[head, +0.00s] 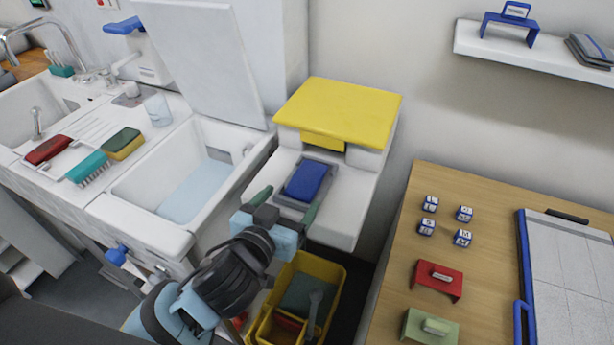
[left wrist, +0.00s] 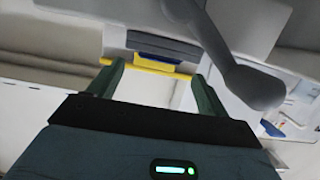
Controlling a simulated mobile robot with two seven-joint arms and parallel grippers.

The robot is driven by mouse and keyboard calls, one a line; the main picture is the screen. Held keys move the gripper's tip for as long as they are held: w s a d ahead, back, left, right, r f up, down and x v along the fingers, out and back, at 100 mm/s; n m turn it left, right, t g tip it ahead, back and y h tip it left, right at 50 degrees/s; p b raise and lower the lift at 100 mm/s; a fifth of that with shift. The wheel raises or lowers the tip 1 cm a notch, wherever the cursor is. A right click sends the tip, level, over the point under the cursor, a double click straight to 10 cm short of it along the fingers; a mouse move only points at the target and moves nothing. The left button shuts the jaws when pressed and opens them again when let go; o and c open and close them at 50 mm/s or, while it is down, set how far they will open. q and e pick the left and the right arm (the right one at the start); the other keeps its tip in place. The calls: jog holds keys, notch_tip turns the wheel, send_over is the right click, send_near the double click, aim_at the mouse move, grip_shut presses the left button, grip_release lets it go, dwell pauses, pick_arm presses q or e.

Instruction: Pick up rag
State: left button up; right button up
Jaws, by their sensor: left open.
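A folded blue cloth, which looks like the rag (head: 306,181), lies on a grey tray (head: 285,199) in the open front of a white dispenser with a yellow top (head: 340,108). My left gripper (head: 287,206) is open and empty in front of it, its two green fingers spread towards the near corners of the tray. In the left wrist view the open fingers (left wrist: 159,78) point at a blue strip (left wrist: 158,57) above a yellow edge. I cannot tell whether the fingers touch anything. My right gripper is not in view.
A yellow bucket (head: 336,283) with a grey-green item stands below my left gripper. A white sink (head: 150,207) with a raised lid lies to the left, with brushes and a sponge (head: 123,143) beside it. A wooden table (head: 390,262) with small blocks stands right.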

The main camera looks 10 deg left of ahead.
aim_at(301, 185)
pick_arm(q)
jog(key=shift+w+d, duration=0.1)
jog(key=shift+w, duration=0.35)
jog(key=shift+w+f, duration=0.1)
jog(key=shift+w, duration=0.35)
jog(key=shift+w+d+f, duration=0.1)
jog(key=shift+w, duration=0.35)
jog(key=shift+x, duration=2.4)
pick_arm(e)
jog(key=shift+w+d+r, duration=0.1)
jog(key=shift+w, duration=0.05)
pick_arm(q)
jog(key=c, duration=1.1)
jog(key=shift+c, duration=0.2)
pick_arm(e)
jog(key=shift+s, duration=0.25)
